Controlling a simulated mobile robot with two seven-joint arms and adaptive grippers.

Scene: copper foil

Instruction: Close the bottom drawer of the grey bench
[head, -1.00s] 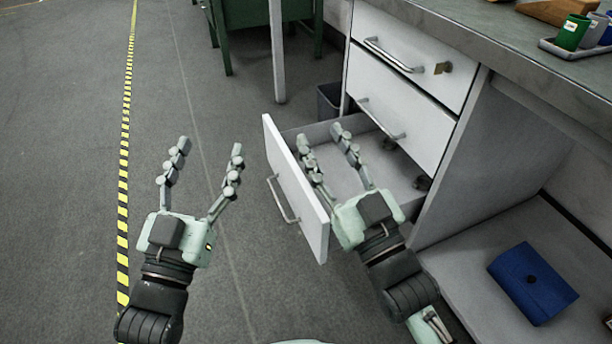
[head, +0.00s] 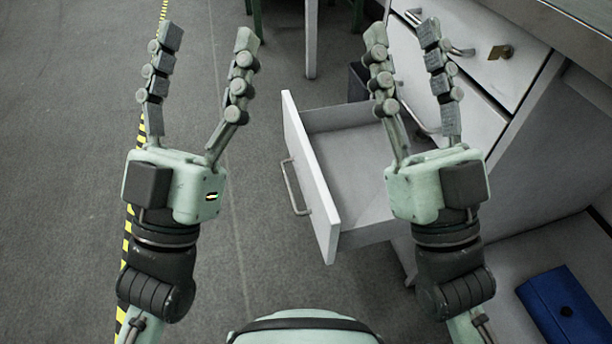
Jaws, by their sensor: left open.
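The bottom drawer (head: 312,180) of the grey bench (head: 555,130) is pulled out, its white front facing left with a metal bar handle (head: 294,188). Its inside looks empty where I can see it. My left gripper (head: 208,38) is open and empty, left of the drawer front and apart from it. My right gripper (head: 404,42) has its fingers spread with nothing between them. It shows in front of the drawer's right part and the upper drawers, hiding part of them. I cannot tell whether it touches anything.
Two upper drawers stand shut; the top one (head: 462,45) has a handle and a brass lock (head: 501,52). A blue pouch (head: 566,308) lies on the low shelf at right. A dark bin (head: 358,82) stands behind the drawer. The floor (head: 60,150) at left is clear.

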